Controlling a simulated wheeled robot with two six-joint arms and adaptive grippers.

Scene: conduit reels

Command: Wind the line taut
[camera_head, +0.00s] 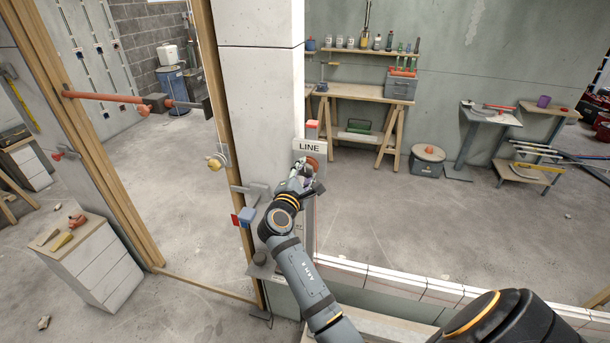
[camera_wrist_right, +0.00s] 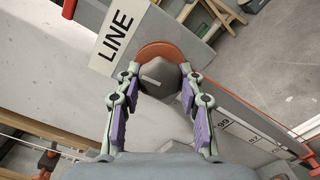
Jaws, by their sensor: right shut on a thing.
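A grey plate with a white label reading LINE (camera_head: 307,146) is fixed on the pale pillar in the head view; the label also shows in the right wrist view (camera_wrist_right: 118,42). Beside the label is a knob with a grey faceted body (camera_wrist_right: 160,76) and an orange-red disc (camera_wrist_right: 163,52) behind it. My right gripper (camera_wrist_right: 160,80) is shut on the knob, one purple-padded finger on each side. In the head view my right gripper (camera_head: 302,172) partly hides the knob. A thin red line runs down from the plate's right side. My left gripper is not in view.
A blue block with a red face (camera_head: 243,217) sticks out from the pillar's left side. A wooden door frame with an orange bar (camera_head: 105,97) stands to the left. A low block wall (camera_head: 400,282) runs right from the pillar. Open floor lies behind.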

